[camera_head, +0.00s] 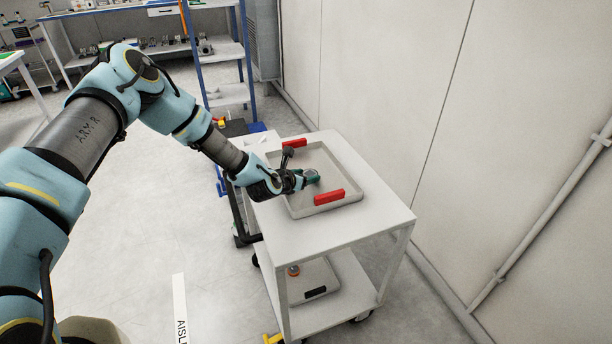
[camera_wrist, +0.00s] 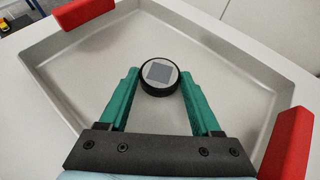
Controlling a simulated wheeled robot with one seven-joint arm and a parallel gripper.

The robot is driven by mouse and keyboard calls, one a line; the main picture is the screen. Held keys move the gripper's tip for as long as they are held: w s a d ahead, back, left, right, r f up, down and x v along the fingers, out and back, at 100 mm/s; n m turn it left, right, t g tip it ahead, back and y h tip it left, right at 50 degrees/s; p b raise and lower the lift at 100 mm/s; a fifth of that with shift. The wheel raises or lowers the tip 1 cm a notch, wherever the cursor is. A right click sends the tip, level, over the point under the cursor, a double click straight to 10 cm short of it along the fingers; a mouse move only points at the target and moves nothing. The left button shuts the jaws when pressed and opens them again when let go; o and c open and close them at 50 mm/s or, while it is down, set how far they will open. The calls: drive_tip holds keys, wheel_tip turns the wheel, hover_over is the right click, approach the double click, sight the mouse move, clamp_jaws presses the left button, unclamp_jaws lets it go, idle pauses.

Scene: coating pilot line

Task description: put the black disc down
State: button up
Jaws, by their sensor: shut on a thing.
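The black disc (camera_wrist: 160,88) has a pale top with a grey square on it. It sits between the tips of the green fingers of my gripper (camera_wrist: 159,76), which is shut on it. In the head view my gripper (camera_head: 310,177) reaches in over the grey tray (camera_head: 346,172), and the disc is small and partly hidden there. The tray, with a red handle at each of two ends, also shows in the wrist view (camera_wrist: 60,60). The disc is over the tray's inside floor. I cannot tell whether it touches the floor or hangs just above.
The tray stands on the white cart's (camera_head: 385,215) top. The tray floor around the disc is bare. A lower tray (camera_head: 318,278) holds an orange-topped thing (camera_head: 293,271). A wall (camera_head: 400,80) is close on the right. A blue-framed rack (camera_head: 230,95) stands behind.

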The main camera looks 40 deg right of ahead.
drive_tip(key=o, duration=1.3)
drive_tip(key=shift+o, duration=0.2)
drive_tip(key=b+v, duration=0.3)
drive_tip(key=v, duration=0.9)
drive_tip(key=shift+s+r, duration=0.1)
drive_tip(key=w+a+r+m+y, duration=0.25)
drive_tip(key=a+m, duration=0.25)
drive_tip(key=a, duration=0.3)
drive_tip(key=w+a+r+m+y, duration=0.1)
drive_tip(key=w+a+m+y, duration=0.2)
drive_tip(key=a, duration=0.5)
drive_tip(key=w+a+r+m+y, duration=0.1)
drive_tip(key=w+a+m+y, duration=0.15)
drive_tip(key=a+m, duration=0.5)
drive_tip(key=s+a+r+m+y, duration=0.1)
drive_tip(key=a+r, duration=0.3)
drive_tip(key=a, duration=0.4)
drive_tip(key=s+a+r+m+g+y, duration=0.1)
drive_tip(key=s+a+r+m, duration=0.2)
drive_tip(key=a, duration=0.5)
drive_tip(key=s+a+r+m+y, duration=0.1)
drive_tip(key=s+a+r+m, duration=0.1)
drive_tip(key=a+r, duration=0.3)
drive_tip(key=a+m, duration=0.1)
drive_tip(key=a, duration=0.3)
drive_tip(key=shift+s+g+y, duration=0.3)
drive_tip(key=shift+s+g, duration=0.1)
